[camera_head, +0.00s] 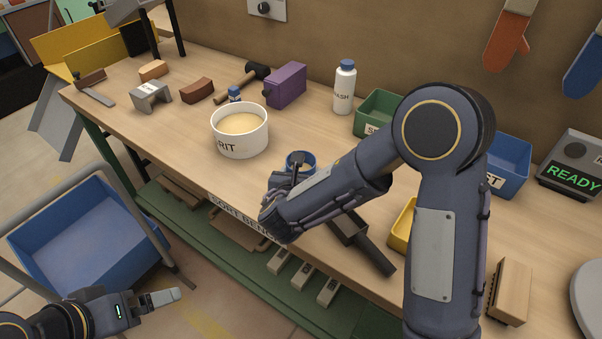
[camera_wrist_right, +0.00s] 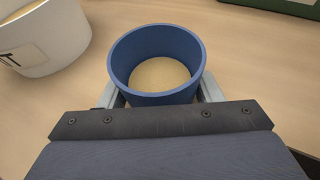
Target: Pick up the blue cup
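The blue cup (camera_head: 301,158) stands on the workbench near its front edge, partly hidden in the head view by my right gripper (camera_head: 297,172). In the right wrist view the cup (camera_wrist_right: 156,62) is upright, with a beige round area inside. The fingers of my right gripper (camera_wrist_right: 161,90) are on both sides of the cup, below its rim. The rim hides their tips, so I cannot tell whether they press on the cup. My left gripper (camera_head: 161,298) is low at the left, away from the bench; its fingers show edge-on.
A white tub (camera_head: 240,145) marked GRIT stands left of the cup. A dark scoop-like tool (camera_head: 362,242) lies right of it, beside a yellow bin (camera_head: 402,228). A green bin (camera_head: 380,112), a white bottle (camera_head: 344,88) and a purple box (camera_head: 287,86) stand behind.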

